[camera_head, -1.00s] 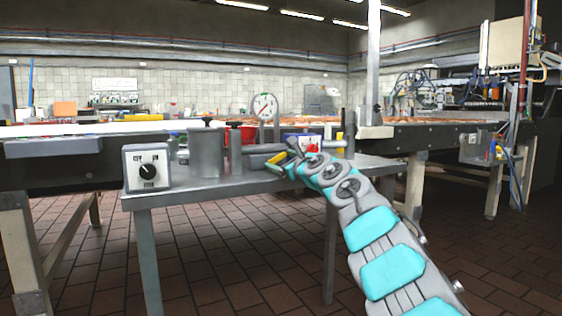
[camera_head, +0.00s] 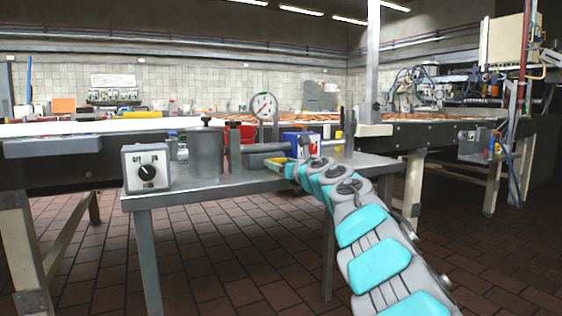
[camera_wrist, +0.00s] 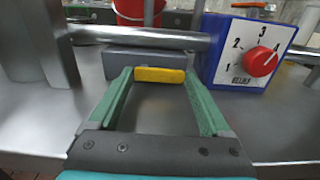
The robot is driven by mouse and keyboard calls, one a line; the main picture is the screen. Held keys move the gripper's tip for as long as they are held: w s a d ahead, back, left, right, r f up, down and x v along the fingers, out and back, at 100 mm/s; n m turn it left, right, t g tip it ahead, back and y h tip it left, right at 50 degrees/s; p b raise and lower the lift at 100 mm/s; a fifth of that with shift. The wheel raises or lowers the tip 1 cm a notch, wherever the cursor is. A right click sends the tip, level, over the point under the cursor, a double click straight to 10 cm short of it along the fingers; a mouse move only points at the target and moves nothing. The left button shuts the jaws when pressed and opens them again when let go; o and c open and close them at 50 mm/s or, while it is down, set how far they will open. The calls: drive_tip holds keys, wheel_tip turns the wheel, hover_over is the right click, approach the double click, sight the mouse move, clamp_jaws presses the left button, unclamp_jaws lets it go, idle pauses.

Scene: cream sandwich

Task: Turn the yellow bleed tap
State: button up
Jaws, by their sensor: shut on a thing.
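The yellow bleed tap (camera_wrist: 160,75) is a short bar lying across the picture in the wrist view, beneath a grey horizontal pipe (camera_wrist: 140,38). My gripper (camera_wrist: 158,77) has its two green fingers on either end of the tap and is shut on it. In the head view my gripper (camera_head: 284,165) reaches the pipework from the right, above the metal table (camera_head: 225,187). The tap is small there and largely hard to tell from the fingers.
A blue box (camera_wrist: 216,45) with a red knob (camera_wrist: 261,61) stands close to the right finger. A white dial box (camera_head: 147,168), a grey cylinder (camera_head: 206,152) and a round gauge (camera_head: 264,106) are on the table. A red bucket (camera_wrist: 138,10) is behind the pipe.

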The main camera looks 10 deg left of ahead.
sight(279, 162)
drive_tip(key=o, duration=1.2)
drive_tip(key=shift+c, duration=0.2)
drive_tip(key=shift+s+d+f+b, duration=0.2)
drive_tip(key=shift+s+d+b, duration=0.25)
drive_tip(key=shift+s+b, duration=0.2)
drive_tip(key=shift+b+v, duration=0.65)
drive_tip(key=shift+v, duration=0.4)
drive_tip(key=shift+s+d+r, duration=0.1)
drive_tip(key=shift+s+d, duration=0.1)
drive_tip(key=shift+s, duration=0.2)
drive_tip(key=shift+v, duration=1.6)
drive_tip(key=shift+d, duration=0.1)
